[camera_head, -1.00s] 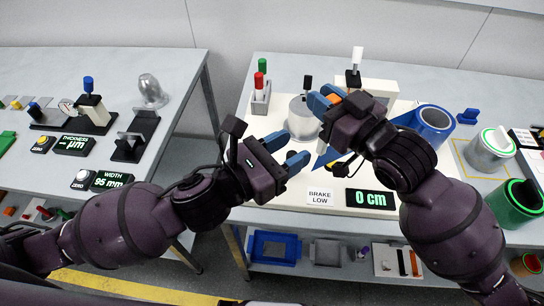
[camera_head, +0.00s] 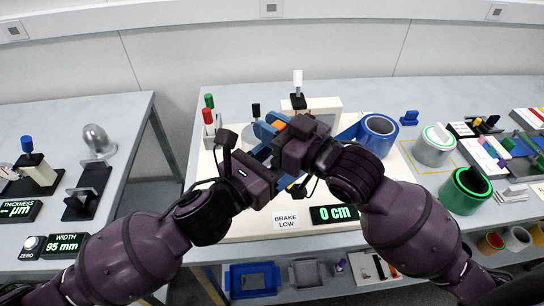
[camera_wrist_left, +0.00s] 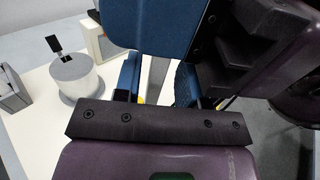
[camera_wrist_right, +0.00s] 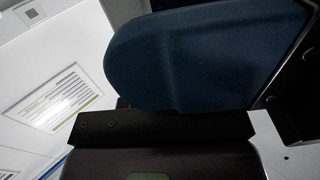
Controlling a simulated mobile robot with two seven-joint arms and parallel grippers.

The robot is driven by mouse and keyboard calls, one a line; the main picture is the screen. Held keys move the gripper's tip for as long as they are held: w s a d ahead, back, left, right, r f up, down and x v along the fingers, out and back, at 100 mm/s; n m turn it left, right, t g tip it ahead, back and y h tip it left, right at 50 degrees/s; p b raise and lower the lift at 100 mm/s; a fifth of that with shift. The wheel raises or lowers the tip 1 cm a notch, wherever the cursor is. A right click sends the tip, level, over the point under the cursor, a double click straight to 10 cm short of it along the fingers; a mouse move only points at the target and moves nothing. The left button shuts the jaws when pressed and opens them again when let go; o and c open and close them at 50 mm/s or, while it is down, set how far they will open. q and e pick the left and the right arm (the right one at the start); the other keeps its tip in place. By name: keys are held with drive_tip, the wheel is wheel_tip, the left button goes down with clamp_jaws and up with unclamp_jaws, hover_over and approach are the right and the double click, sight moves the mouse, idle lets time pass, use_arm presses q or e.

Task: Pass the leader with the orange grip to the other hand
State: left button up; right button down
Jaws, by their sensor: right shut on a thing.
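The orange grip (camera_head: 279,126) of the leader shows as a small patch between the blue fingers of my right gripper (camera_head: 271,127), which is shut on it above the bench. Blue film (camera_head: 347,133) shows behind my right wrist, beside the blue roll (camera_head: 378,137). My left gripper (camera_head: 266,151) is just below and left of the right one, close to it; I cannot tell whether they touch. In the left wrist view its fingers (camera_wrist_left: 156,85) stand apart with a gap between them. The right wrist view shows a blue finger close up, and the grip is hidden there.
A grey cylinder with a black knob (camera_wrist_left: 75,73) stands behind the grippers. A white-topped lever (camera_head: 298,88) and a red-and-green switch post (camera_head: 209,115) rise behind. The brake display (camera_head: 333,213) lies in front. Grey (camera_head: 434,146) and green (camera_head: 466,190) rolls stand right.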

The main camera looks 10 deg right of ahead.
use_arm(q)
clamp_jaws()
use_arm(e)
drive_tip(key=c, duration=0.9)
unclamp_jaws()
